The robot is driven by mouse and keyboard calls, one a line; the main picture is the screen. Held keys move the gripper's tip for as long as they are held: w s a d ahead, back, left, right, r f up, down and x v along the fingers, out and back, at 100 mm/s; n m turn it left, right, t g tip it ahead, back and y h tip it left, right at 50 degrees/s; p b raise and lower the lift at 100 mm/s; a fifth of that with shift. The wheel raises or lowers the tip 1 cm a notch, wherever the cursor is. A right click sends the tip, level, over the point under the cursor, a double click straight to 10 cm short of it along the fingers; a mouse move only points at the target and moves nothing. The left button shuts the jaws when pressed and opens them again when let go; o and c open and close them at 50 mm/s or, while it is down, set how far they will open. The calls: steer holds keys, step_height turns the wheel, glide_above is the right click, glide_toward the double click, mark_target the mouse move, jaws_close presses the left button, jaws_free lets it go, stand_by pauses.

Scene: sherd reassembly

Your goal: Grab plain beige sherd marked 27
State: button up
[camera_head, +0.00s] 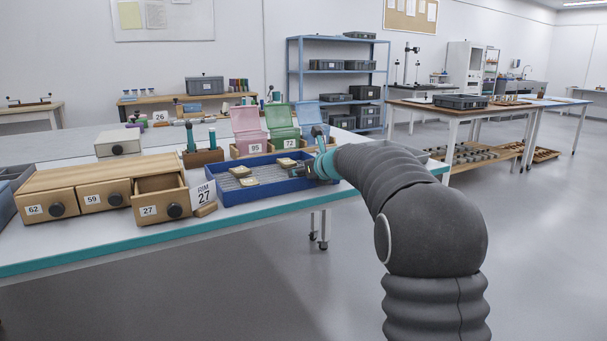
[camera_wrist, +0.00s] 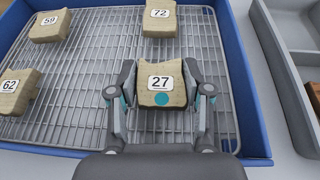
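The plain beige sherd marked 27 (camera_wrist: 160,84) has a white label and a teal dot below the number. In the wrist view it sits between the two fingers of my gripper (camera_wrist: 161,86), with a finger against each side. It is over the wire rack near the tray's front edge; I cannot tell whether it is clear of the rack. In the head view my gripper (camera_head: 318,168) is at the right end of the blue tray (camera_head: 262,192), and this sherd is mostly hidden there.
Beige sherds marked 72 (camera_wrist: 160,18), 59 (camera_wrist: 50,25) and 62 (camera_wrist: 18,92) lie on the rack. A grey divided tray (camera_wrist: 290,75) stands right of the blue tray. Left are wooden drawers; the drawer marked 27 (camera_head: 160,205) is open, beside a RIM 27 card (camera_head: 203,193).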

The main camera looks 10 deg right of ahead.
steer(key=c, duration=0.4)
steer(key=shift+r, duration=0.1)
